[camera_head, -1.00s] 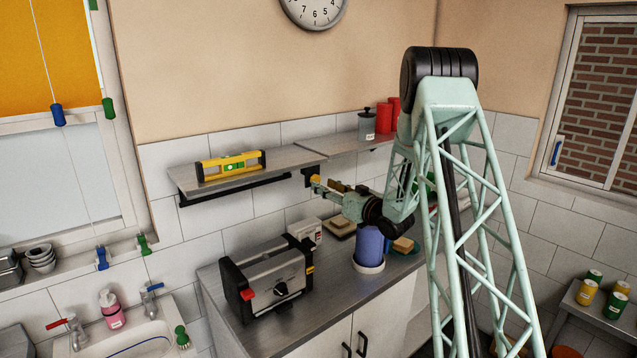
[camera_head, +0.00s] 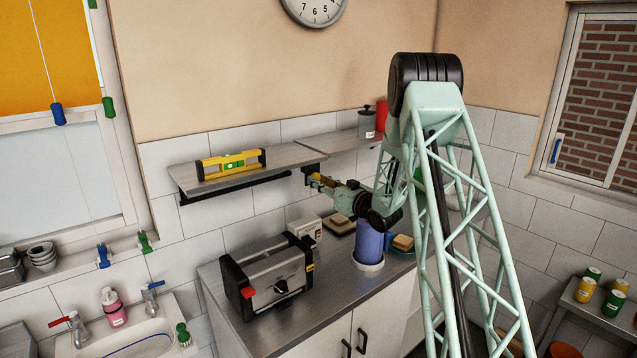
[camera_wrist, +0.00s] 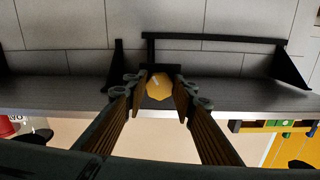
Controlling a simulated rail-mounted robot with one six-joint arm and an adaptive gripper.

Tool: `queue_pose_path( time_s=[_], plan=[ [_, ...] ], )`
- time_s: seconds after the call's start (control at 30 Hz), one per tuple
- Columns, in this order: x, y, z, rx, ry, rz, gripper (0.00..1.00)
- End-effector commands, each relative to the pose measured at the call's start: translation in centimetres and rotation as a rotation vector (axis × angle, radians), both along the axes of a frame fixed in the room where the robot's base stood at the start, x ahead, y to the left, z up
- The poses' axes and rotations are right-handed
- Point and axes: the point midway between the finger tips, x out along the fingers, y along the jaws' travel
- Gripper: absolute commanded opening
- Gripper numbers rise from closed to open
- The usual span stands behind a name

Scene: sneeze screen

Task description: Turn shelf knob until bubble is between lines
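The yellow shelf knob (camera_wrist: 160,87) is on the black bracket under the shelf (camera_head: 290,157), in the middle of the wrist view. My gripper (camera_wrist: 158,82) is open, with one finger on each side of the knob. I cannot tell whether either finger touches it. In the head view my gripper (camera_head: 317,179) is at the bracket, and its fingers largely hide the knob. A yellow spirit level (camera_head: 210,170) with a green vial (camera_head: 234,162) lies on the shelf's left part. The bubble and its lines are too small to read.
A toaster (camera_head: 270,280) and a blue cylinder (camera_head: 369,243) stand on the counter below my gripper. A second shelf (camera_head: 350,140) with a grey canister (camera_head: 367,124) and a red one adjoins on the right.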

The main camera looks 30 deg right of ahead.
Motion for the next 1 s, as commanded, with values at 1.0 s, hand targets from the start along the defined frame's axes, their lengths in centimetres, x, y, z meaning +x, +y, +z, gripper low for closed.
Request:
queue_pose_path(
  time_s=[1.0],
  plan=[
    [0.01,-0.09,-0.25,-0.138,-0.03,0.0,0.14]
  ],
)
